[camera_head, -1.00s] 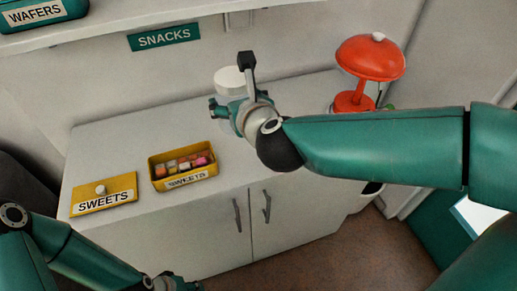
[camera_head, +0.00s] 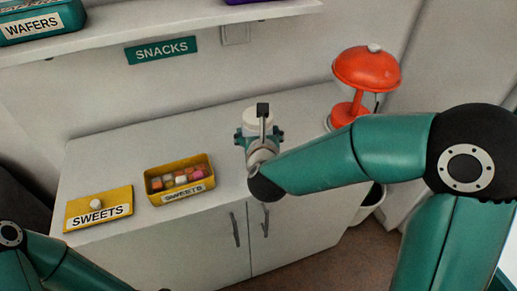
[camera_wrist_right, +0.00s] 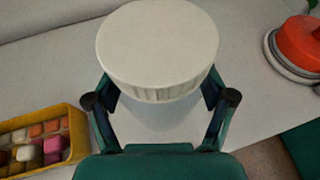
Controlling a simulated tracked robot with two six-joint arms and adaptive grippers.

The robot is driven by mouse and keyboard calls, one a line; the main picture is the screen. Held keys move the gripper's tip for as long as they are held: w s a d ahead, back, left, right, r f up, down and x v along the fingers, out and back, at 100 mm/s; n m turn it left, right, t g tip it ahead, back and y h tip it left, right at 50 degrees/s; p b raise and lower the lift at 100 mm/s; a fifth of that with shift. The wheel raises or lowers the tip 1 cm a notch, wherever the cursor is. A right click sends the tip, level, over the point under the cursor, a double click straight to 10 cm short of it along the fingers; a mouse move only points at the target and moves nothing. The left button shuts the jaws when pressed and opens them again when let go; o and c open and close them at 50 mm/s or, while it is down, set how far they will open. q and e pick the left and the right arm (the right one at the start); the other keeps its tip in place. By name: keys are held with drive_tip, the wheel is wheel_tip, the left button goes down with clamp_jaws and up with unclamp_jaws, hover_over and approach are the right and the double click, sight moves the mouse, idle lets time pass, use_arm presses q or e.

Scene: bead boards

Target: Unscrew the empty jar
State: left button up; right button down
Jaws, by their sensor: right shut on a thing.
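A jar with a cream-white lid (camera_head: 258,115) stands on the white cabinet top, largely hidden behind my right gripper (camera_head: 260,134). In the right wrist view the round ribbed lid (camera_wrist_right: 157,45) fills the upper middle. The fingers of my right gripper (camera_wrist_right: 160,97) are on both sides of the lid, shut on it. The jar's body below the lid is mostly hidden, so I cannot tell its contents. Of my left arm only links show at the lower left; its gripper is out of view.
A yellow open tin of sweets (camera_head: 160,198) and its yellow lid (camera_head: 99,209) labelled SWEETS lie left on the cabinet (camera_head: 110,158). A red lamp (camera_head: 366,70) stands at the right. A shelf (camera_head: 150,32) with a WAFERS tin (camera_head: 38,24) runs above.

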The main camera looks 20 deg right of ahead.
drive_tip(key=shift+f, duration=2.55)
drive_tip(key=shift+f, duration=0.1)
drive_tip(key=shift+c, duration=1.6)
unclamp_jaws()
drive_tip(key=shift+f+b, duration=0.1)
drive_tip(key=shift+b, duration=0.2)
drive_tip(key=o, duration=0.3)
